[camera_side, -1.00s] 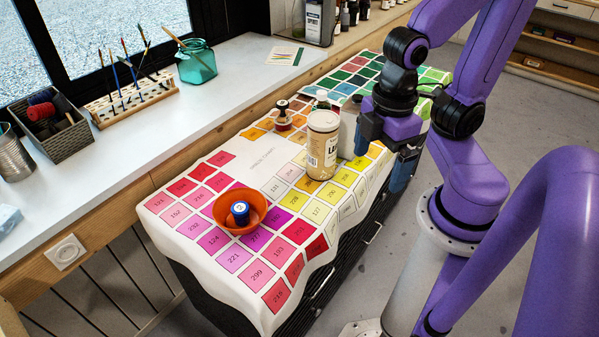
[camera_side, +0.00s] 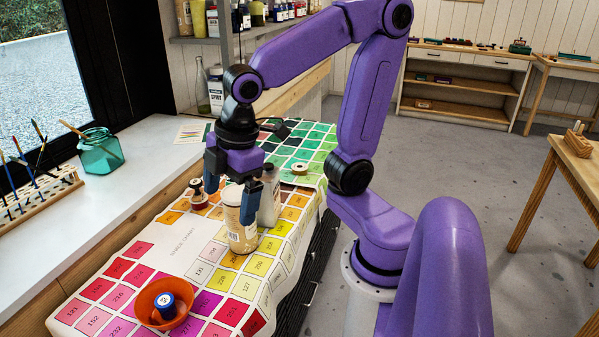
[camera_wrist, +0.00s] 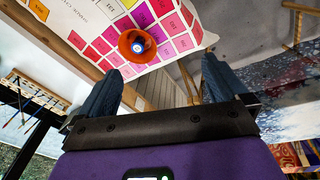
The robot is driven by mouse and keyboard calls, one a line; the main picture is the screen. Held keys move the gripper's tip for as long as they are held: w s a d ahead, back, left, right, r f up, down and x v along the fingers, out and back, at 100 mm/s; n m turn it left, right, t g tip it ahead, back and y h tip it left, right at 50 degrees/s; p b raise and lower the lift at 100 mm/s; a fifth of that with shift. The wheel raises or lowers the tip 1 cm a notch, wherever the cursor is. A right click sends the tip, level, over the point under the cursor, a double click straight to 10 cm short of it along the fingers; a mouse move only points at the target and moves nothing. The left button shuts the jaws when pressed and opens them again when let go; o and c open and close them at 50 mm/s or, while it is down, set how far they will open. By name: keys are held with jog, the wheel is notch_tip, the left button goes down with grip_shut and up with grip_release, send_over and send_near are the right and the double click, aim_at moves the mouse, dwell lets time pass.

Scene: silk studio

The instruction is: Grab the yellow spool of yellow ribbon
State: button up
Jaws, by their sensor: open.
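No spool that is clearly yellow shows in these frames. A small pale, cream-coloured round thing (camera_side: 300,168), perhaps a spool, lies on the green squares in the side view; its colour is hard to tell. A blue spool-like thing (camera_side: 165,301) sits in an orange bowl (camera_side: 152,317); both also show at the top of the wrist view, the bowl (camera_wrist: 125,47) around the blue thing (camera_wrist: 138,47). My gripper (camera_side: 231,190) is open with its fingers pointing down, close to a tall cream jar (camera_side: 240,236). Nothing shows between the fingers in the wrist view (camera_wrist: 160,80).
A pale bottle (camera_side: 268,202) stands behind the jar. A dark-topped small bottle (camera_side: 198,194) stands to its left. A colour-chart cloth (camera_side: 184,245) covers the cabinet, with a bare strip along its left. A teal jar (camera_side: 101,154) stands on the windowsill.

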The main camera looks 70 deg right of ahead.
jog(key=w+d+n+t+h, duration=0.1)
jog(key=w+d+t, duration=0.1)
jog(key=w+d, duration=0.65)
jog(key=w+d+n+t+h, duration=0.1)
jog(key=w+d+n+t, duration=0.15)
jog(key=w, duration=1.15)
jog(key=w+d+r+h, duration=0.15)
jog(key=w+d, duration=0.35)
jog(key=d, duration=0.5)
jog(key=n+h, duration=0.7)
jog(key=h, duration=0.2)
send_over(300, 168)
jog(key=s+a, duration=0.2)
jog(key=a, duration=0.3)
jog(key=f, duration=2.1)
jog(key=s+f, duration=0.1)
jog(key=f, duration=0.9)
jog(key=shift+f, duration=0.15)
jog(key=shift+d+f, duration=0.2)
jog(key=shift+f, duration=0.2)
jog(key=shift+x, duration=3.55)
